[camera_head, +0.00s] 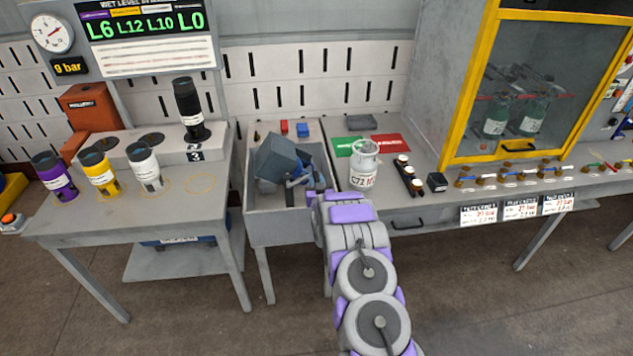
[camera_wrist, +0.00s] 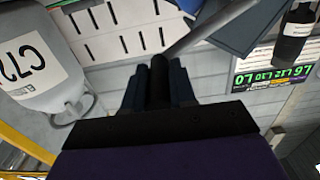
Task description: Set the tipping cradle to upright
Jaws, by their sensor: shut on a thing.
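The tipping cradle (camera_head: 280,157) is a blue-grey box seen tilted in the grey tray on the bench. In the wrist view, its blue-grey body (camera_wrist: 235,22) is at the top right, with a grey bar (camera_wrist: 205,28) slanting down from it. My gripper (camera_head: 312,184) is at the right side of the cradle, low over the tray. In the wrist view, the dark fingers of my gripper (camera_wrist: 160,85) are shut on the lower end of the bar, which looks like the cradle's handle.
A white cylinder (camera_head: 363,172) marked C72 stands close right of my gripper and shows in the wrist view (camera_wrist: 40,55). The tray (camera_head: 258,226) surrounds the cradle. Purple, yellow, white and black cylinders stand on the left table. A yellow-framed cabinet (camera_head: 455,90) is at right.

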